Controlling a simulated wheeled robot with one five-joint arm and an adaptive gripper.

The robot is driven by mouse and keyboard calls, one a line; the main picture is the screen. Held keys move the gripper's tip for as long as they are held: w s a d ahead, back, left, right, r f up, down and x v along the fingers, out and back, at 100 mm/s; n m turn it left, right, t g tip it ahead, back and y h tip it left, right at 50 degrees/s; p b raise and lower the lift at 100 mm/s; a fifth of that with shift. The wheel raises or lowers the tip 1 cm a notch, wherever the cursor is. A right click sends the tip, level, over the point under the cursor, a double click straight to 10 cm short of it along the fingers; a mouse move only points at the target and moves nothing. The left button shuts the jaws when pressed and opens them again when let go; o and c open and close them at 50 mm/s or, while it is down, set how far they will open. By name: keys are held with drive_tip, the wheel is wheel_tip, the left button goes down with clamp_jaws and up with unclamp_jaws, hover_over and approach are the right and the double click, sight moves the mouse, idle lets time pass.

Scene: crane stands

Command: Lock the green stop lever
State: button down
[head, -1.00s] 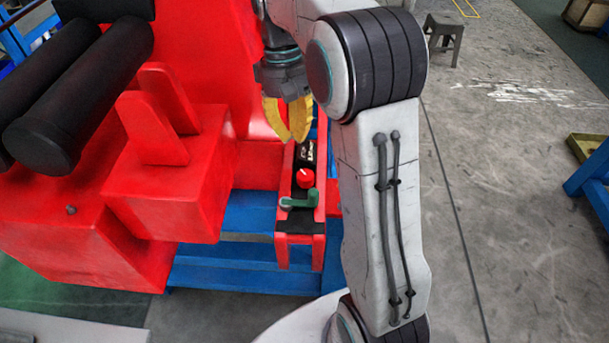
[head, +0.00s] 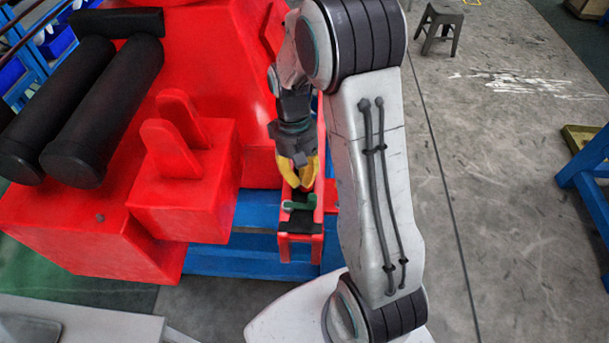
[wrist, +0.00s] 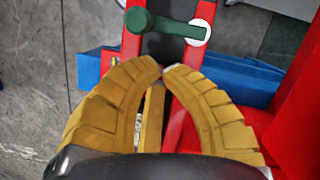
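The green stop lever (head: 299,205) lies across the narrow red console (head: 285,247), just in front of my gripper. In the wrist view the lever (wrist: 170,26) runs from a round green hub at left to a pale ring (wrist: 198,32) at right, over the dark panel. My gripper (head: 297,186) points down over the console behind the lever. Its yellow fingertips (wrist: 164,69) nearly meet in the wrist view, apart from the lever, with nothing clearly held. The red knob behind the lever is mostly hidden by the fingers.
A red block with two upright paddles (head: 168,145) stands left of the console, with black rollers (head: 105,110) beyond. Blue frame bars (head: 235,262) run below. Open grey floor lies to the right, with a stool (head: 438,27) far back.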

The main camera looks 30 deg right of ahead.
drive_tip(key=shift+s, duration=0.9)
drive_tip(key=shift+s+f+b, duration=0.1)
drive_tip(key=shift+f+b, duration=0.1)
drive_tip(key=shift+b, duration=0.1)
